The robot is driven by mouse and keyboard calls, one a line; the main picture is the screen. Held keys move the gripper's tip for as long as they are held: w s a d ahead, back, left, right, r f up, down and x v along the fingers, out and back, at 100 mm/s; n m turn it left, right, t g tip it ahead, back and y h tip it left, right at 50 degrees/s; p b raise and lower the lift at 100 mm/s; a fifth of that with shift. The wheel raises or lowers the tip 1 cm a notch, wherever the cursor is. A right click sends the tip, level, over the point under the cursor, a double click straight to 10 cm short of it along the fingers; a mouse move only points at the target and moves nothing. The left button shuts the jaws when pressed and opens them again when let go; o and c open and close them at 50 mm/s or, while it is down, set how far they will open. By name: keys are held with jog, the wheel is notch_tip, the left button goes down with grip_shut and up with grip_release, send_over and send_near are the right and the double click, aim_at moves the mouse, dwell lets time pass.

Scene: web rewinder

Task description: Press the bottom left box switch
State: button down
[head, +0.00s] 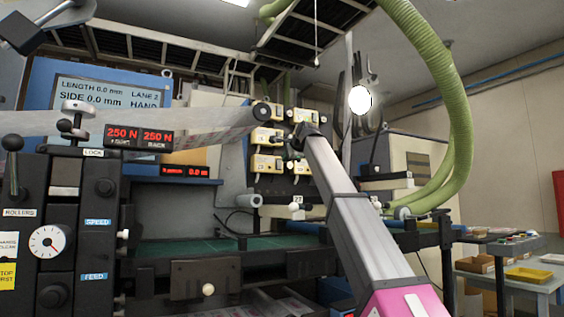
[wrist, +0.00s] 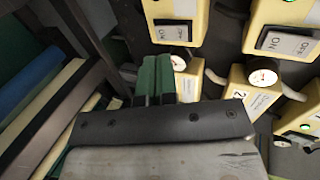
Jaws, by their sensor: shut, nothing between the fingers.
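Several cream-yellow box switches stand in two columns on a dark panel in the head view. The bottom left box switch (head: 265,164) is the lowest of the left column, with the middle left box (head: 265,137) above it. My gripper (head: 306,130) is in front of the right column, right of and above the bottom left box. In the wrist view the green fingers of my gripper (wrist: 155,60) are together with nothing between them. Near their tips is a box with an ON/OFF rocker (wrist: 174,33); which box this is, I cannot tell. Contact is not clear.
Another rocker box (wrist: 290,42) and a box with a round dial (wrist: 255,88) are to the right in the wrist view. A pale web (head: 200,127) runs to a roller left of the boxes. A green hose (head: 455,110) hangs at the right.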

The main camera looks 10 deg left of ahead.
jog(key=v, duration=0.8)
jog(key=shift+d+r, duration=0.2)
jog(key=shift+s+f, duration=0.1)
jog(key=shift+s, duration=0.15)
